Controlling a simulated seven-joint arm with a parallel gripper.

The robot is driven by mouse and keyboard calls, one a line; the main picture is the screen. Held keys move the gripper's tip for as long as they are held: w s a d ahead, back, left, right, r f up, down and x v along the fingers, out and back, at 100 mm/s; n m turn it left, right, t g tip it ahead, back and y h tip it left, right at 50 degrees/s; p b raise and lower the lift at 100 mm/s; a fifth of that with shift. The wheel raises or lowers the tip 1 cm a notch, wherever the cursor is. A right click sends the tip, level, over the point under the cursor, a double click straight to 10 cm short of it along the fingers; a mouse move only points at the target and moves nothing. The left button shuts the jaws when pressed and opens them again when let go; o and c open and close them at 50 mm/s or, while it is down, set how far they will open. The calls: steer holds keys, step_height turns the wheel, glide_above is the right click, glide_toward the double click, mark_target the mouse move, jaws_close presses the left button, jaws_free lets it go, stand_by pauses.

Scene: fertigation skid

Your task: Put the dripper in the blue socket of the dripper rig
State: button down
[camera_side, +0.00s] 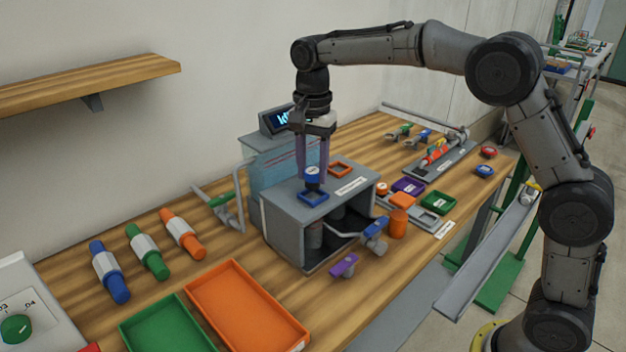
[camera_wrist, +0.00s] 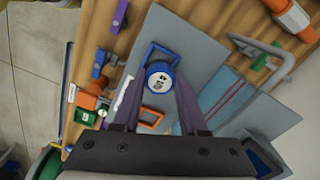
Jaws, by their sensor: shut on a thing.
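The dripper (camera_side: 312,172) has a blue body and a round white marked top; it also shows in the wrist view (camera_wrist: 160,78). My gripper (camera_side: 313,168) points down and is shut on the dripper, one finger on each side. The blue socket (camera_side: 314,197) is a square blue frame on top of the grey dripper rig (camera_side: 284,206). In the side view the dripper's lower end is over the socket's back part. In the wrist view the frame (camera_wrist: 152,50) shows partly past the dripper. I cannot tell whether they touch.
An orange square socket (camera_side: 340,168) sits behind right on the rig. A blue-handled valve (camera_side: 376,228) and a purple-handled one (camera_side: 344,265) are at its front. An orange tray (camera_side: 246,312) and a green tray (camera_side: 165,326) lie front left. A bent pipe (camera_side: 238,205) stands left.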

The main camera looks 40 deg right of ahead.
mark_target(313, 171)
steer(key=shift+f, duration=1.45)
steer(key=shift+f, duration=0.1)
steer(key=shift+c, duration=2.2)
jaws_free()
